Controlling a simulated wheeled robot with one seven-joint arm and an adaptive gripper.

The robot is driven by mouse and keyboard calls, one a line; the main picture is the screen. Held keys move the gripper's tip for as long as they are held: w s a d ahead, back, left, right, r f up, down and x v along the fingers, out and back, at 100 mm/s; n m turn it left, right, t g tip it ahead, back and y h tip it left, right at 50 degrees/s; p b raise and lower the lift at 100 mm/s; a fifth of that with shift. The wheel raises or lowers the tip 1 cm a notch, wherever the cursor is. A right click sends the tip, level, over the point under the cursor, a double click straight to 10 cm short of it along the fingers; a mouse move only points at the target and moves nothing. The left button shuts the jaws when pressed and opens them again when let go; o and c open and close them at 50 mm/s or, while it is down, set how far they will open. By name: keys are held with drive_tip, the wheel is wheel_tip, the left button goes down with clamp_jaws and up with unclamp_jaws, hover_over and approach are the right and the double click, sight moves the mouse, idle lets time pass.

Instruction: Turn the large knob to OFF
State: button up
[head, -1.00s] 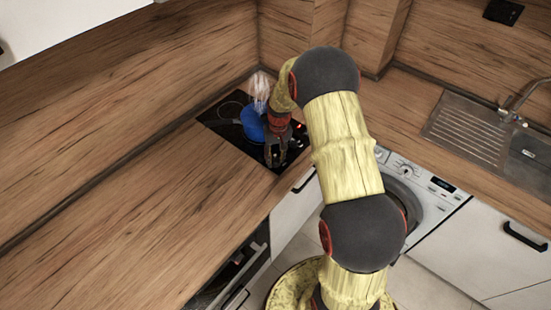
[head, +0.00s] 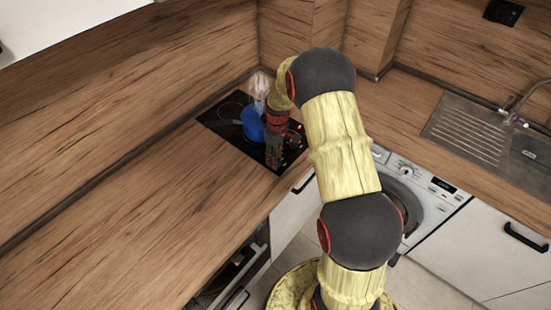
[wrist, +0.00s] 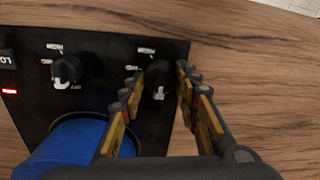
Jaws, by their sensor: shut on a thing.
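Two dark round knobs sit on the black cooktop panel in the wrist view, each with a white pointer and small white lettering. The right knob (wrist: 158,78) stands between the fingers of my gripper (wrist: 160,72), which is shut on it; it looks slightly the larger. Its pointer faces the bottom of the wrist picture. Some lettering around the held knob is hidden by a finger. In the head view my gripper (head: 273,158) points down at the cooktop's near edge, hiding the knob.
A blue pot (head: 252,124) stands on the black cooktop (head: 222,118) with pale steam (head: 259,88) above it. The pot (wrist: 70,148) is close beside my left finger. A red light (wrist: 9,91) glows by the left knob. Wooden counter surrounds the cooktop, with open room to the left.

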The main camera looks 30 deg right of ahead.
drive_tip(key=shift+w+n, duration=0.1)
drive_tip(key=shift+n, duration=0.2)
drive_tip(key=o, duration=1.1)
drive_tip(key=shift+o, duration=0.3)
wheel_tip(320, 180, up, 12)
drive_tip(key=shift+w+d, duration=0.15)
drive_tip(key=shift+d, duration=0.15)
